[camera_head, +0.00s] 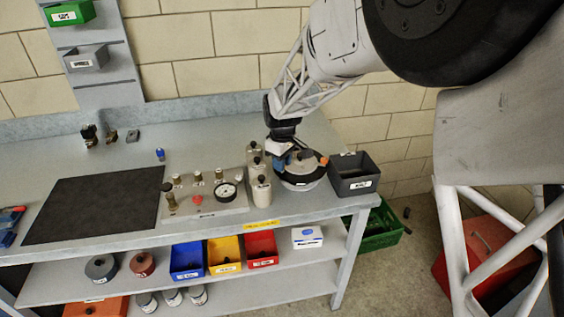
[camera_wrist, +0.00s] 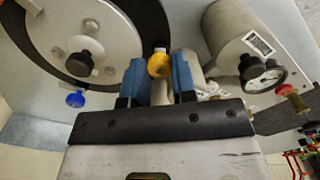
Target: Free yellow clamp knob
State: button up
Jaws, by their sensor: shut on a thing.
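The yellow clamp knob (camera_wrist: 158,65) shows in the wrist view at the edge of a black ring around a round metal unit (camera_wrist: 110,38). My gripper (camera_wrist: 160,75) has its blue finger pads on either side of the knob and is shut on it. In the head view my gripper (camera_head: 282,164) is at the left edge of the round unit (camera_head: 302,183), which stands at the bench's right end. The yellow knob is hidden there. A blue knob (camera_wrist: 76,99) and a black knob (camera_wrist: 80,64) also show on the unit in the wrist view.
A dark open bin (camera_head: 353,177) stands right of the unit. Grey cylinders (camera_head: 261,190) and a panel with a gauge (camera_head: 227,191) stand close on the left. A black mat (camera_head: 95,208) lies farther left, mostly clear.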

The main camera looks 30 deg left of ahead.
jog(key=o, duration=0.9)
jog(key=shift+o, duration=0.2)
jog(key=shift+r, duration=3.95)
jog(key=shift+d, duration=0.1)
